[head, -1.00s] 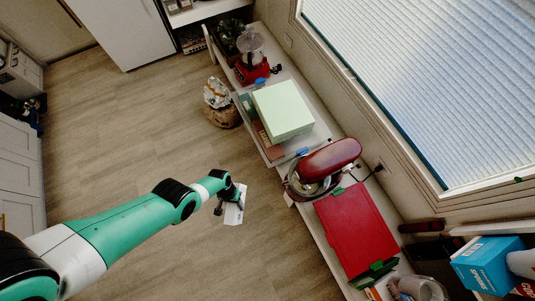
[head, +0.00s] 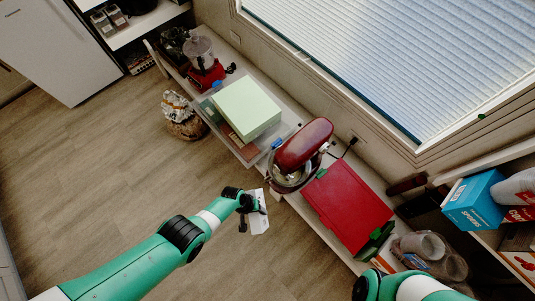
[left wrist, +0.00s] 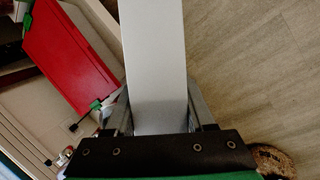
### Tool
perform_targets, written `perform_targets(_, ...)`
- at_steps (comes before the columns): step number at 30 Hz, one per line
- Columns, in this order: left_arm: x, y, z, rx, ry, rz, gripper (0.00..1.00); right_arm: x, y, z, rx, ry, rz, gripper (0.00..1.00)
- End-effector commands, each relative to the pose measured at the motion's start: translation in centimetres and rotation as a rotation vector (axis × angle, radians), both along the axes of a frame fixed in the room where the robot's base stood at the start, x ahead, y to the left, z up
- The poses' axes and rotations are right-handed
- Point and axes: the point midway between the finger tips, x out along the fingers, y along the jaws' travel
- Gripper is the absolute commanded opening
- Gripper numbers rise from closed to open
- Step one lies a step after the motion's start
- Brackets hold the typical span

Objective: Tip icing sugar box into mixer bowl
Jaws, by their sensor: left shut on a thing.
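My left gripper (head: 250,205) is shut on a white box, the icing sugar box (head: 260,219), and holds it over the floor in front of the bench. In the left wrist view the box (left wrist: 155,60) sits between the two fingers (left wrist: 158,118); no label shows. The red stand mixer (head: 303,145) stands on the bench to the right of the box. Its metal bowl (head: 283,181) is under the mixer head and partly hidden by it. The held box is apart from the bowl, to its lower left. My right arm shows at the bottom right, but its gripper is out of view.
A red case (head: 347,207) lies right of the mixer. A pale green box (head: 246,107) and a red food processor (head: 207,75) are to its left. Cups and a blue box (head: 474,201) stand at the right. The floor (head: 110,160) is open.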

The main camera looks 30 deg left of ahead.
Motion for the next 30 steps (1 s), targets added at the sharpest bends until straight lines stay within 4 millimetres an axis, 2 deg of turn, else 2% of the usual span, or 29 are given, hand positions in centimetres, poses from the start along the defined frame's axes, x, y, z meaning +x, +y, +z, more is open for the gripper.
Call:
perform_targets(19,5.1,-7.6,-1.1,-0.032,-0.105,-0.003,0.00,0.0,0.0,-4.8,0.000,0.000,0.000,1.00)
perform_targets(23,5.6,-8.4,-0.9,-0.037,-0.116,0.000,0.00,0.0,0.0,-5.1,0.000,0.000,0.000,1.00)
perform_targets(30,5.6,-8.4,-0.7,-0.036,-0.116,0.001,0.00,0.0,0.0,-4.9,0.000,0.000,0.000,1.00)
